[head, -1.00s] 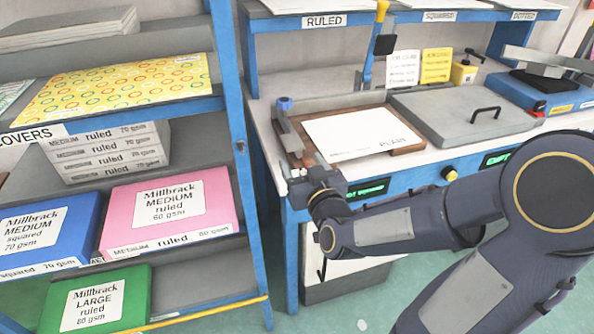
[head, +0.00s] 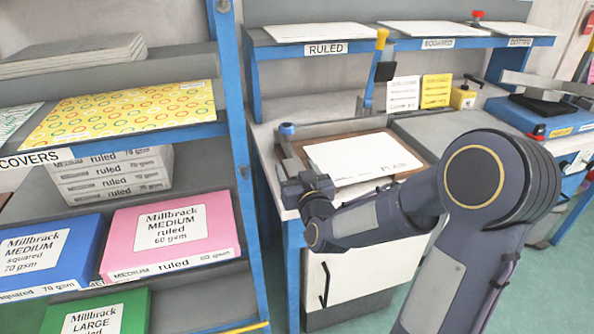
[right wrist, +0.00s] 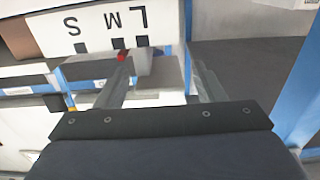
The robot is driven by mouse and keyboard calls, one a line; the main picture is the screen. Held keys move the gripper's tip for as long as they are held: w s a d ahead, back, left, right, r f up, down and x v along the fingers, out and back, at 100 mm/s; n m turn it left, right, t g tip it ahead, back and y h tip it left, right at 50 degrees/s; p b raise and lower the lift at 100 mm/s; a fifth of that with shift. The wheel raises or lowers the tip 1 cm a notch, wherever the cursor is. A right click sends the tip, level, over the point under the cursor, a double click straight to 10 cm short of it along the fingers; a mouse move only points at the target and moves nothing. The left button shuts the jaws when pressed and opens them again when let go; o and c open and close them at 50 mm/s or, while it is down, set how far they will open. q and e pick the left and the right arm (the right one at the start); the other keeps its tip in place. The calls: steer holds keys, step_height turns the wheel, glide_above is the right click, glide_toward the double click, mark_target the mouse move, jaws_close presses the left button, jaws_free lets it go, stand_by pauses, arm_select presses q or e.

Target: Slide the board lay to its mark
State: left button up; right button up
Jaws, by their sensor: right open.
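The board lay is most likely the grey block with a red pointer (right wrist: 135,74) in the right wrist view. It sits below a white strip marked S, M and L (right wrist: 100,32), and its red tip is near the middle tick, by M. My right gripper (right wrist: 163,72) is open, with one finger each side of part of the block; I cannot tell whether they touch it. In the head view my right gripper (head: 292,188) is at the front left corner of the wooden tray (head: 300,150), which holds a white sheet (head: 362,158). My left gripper is not in view.
A grey bar with a blue knob (head: 286,128) runs along the tray's left side. Shelves with a pink ruled box (head: 170,237) and a blue squared box (head: 45,255) stand at left. My right arm hides part of the bench front and right.

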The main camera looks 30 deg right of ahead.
steer(key=c, duration=1.1)
steer(key=shift+d+f+b, duration=0.1)
steer(key=shift+d+b, duration=0.15)
steer(key=shift+b, duration=0.15)
steer(key=shift+s+d+b, duration=0.3)
steer(key=shift+d+b, duration=0.4)
steer(key=shift+d, duration=0.3)
steer(key=o, duration=1.1)
steer(key=v, duration=0.7)
steer(key=shift+s, duration=0.4)
